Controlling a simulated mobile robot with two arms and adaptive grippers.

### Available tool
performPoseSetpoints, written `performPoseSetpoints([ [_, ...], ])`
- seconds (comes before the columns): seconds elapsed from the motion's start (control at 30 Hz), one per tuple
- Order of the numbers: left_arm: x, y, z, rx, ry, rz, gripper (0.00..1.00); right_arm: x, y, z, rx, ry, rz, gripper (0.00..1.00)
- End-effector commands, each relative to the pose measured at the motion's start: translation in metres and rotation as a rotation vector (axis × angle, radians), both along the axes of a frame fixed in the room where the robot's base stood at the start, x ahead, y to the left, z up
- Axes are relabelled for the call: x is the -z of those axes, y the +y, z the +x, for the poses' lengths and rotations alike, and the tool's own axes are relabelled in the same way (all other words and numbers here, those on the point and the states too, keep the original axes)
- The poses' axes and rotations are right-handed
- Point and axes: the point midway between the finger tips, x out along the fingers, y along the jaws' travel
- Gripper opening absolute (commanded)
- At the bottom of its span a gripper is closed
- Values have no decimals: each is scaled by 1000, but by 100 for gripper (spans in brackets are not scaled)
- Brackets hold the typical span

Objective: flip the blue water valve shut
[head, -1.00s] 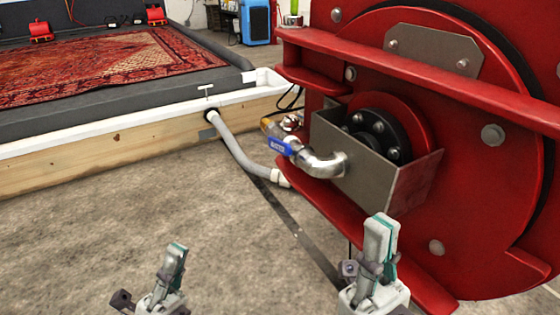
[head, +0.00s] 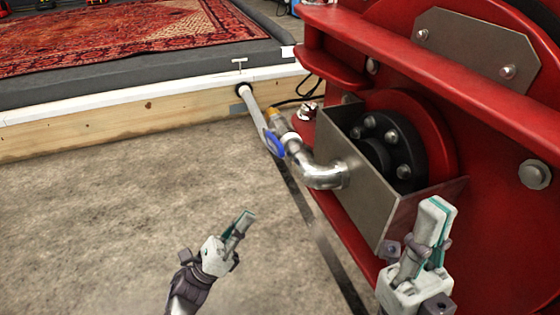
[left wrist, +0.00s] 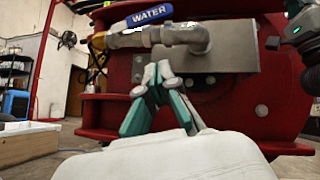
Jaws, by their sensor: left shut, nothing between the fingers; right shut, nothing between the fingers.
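The water valve has a blue lever handle (head: 274,143) on a silver pipe (head: 322,173) that comes out of the red machine's metal box. In the left wrist view the handle (left wrist: 148,15) reads "WATER" and lies roughly along the pipe, just above it. My left gripper (head: 249,216) is shut and empty, below and left of the valve in the head view, apart from it. In the left wrist view its fingertips (left wrist: 160,72) are below the pipe. My right gripper (head: 438,207) is shut and empty in front of the red machine, right of the valve.
The red machine (head: 500,110) with its metal box (head: 372,205) fills the right side. A grey hose (head: 255,112) runs from the valve area to the wood-sided washpit (head: 130,128) holding a red rug (head: 110,35). Concrete floor (head: 100,220) at left is clear.

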Motion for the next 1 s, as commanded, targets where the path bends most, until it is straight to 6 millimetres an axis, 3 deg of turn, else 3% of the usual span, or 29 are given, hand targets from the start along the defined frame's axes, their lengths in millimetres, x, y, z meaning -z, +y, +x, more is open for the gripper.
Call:
performPoseSetpoints([
  [0.37,-9,-7,4,2,-2,-3,0,1,0,0,0,0,0,0],
  [0.8,-70,-62,39,2,-3,-4,0,6,0,0,0,1,0,0],
  [1.0,-97,-60,46,2,-2,-1,0,5,0,0,0,1,0,0],
])
